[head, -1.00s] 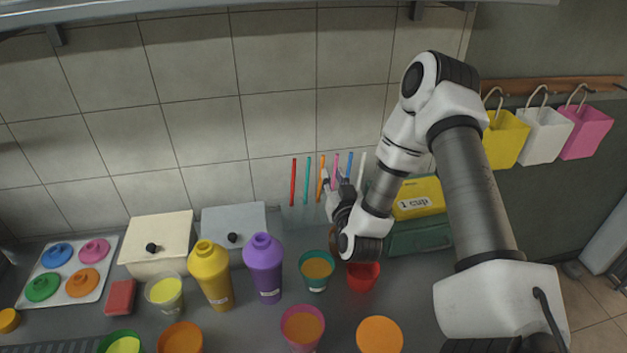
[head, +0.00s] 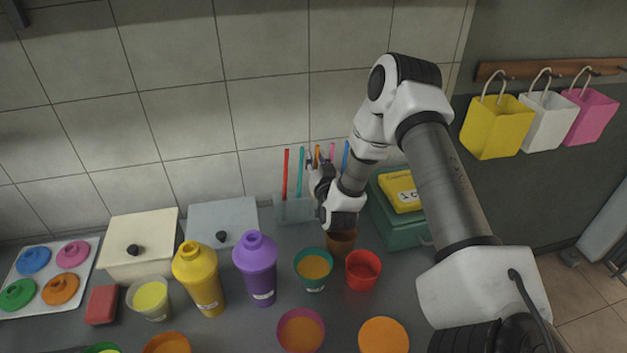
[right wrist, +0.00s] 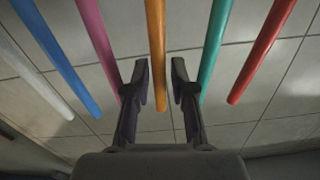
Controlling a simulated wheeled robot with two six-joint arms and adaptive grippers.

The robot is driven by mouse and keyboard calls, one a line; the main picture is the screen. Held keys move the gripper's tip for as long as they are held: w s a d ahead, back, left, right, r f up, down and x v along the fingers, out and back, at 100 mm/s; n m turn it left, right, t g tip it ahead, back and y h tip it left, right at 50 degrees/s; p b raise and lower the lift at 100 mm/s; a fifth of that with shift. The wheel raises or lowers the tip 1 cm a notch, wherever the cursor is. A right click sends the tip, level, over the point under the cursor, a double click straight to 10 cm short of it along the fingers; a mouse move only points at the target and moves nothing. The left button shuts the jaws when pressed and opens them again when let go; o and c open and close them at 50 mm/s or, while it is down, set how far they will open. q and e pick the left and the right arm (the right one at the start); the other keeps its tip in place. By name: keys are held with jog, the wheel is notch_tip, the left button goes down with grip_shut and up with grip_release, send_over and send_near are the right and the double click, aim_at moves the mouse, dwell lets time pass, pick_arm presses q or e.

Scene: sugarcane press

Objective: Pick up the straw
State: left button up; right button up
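Several coloured straws stand upright in a clear holder (head: 293,209) against the tiled wall: red (head: 285,174), teal (head: 301,172), orange (head: 317,152), pink (head: 332,150) and blue (head: 345,157). My right gripper (head: 314,162) is at the orange straw, partly covering the holder. In the right wrist view my right gripper (right wrist: 160,85) is open, with the orange straw (right wrist: 156,50) between its two fingers and a gap on each side. The pink straw (right wrist: 98,45) and teal straw (right wrist: 213,50) are just outside the fingers. My left gripper is not in view.
Orange-filled cups (head: 314,266), a red cup (head: 363,270) and a brown cup (head: 341,244) stand below my right arm. Yellow (head: 198,278) and purple (head: 256,268) bottles stand left. A green box (head: 388,216) is at the right.

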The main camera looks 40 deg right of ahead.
grip_shut()
